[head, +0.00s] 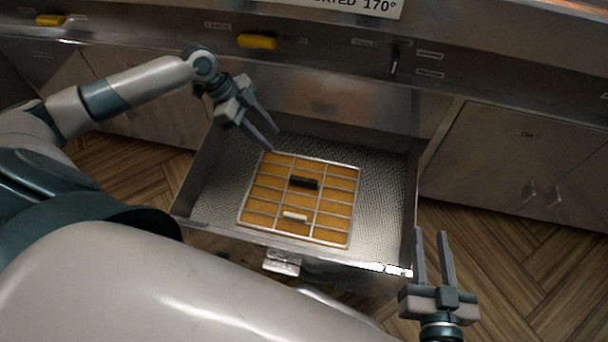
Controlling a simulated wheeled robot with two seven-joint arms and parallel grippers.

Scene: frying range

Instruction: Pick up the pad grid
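The pad grid (273,196) is a flat metal frame of thin bars over an orange-brown pad. It lies in the open drawer (214,197), with a dark bar (304,182) near its middle and a small white piece (294,217) near its front edge. My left gripper (268,139) is open and empty; its fingertips are just beyond the grid's far left corner, and I cannot tell whether they touch it. My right gripper (433,234) is open and empty, outside the drawer to the right, with its fingers pointing away from me.
The drawer has raised metal walls around the grid and a handle (282,262) on its front. A steel range front with yellow knobs (257,41) stands behind it. Closed cabinet doors (519,160) are on the right. Wooden floor (480,250) shows on both sides.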

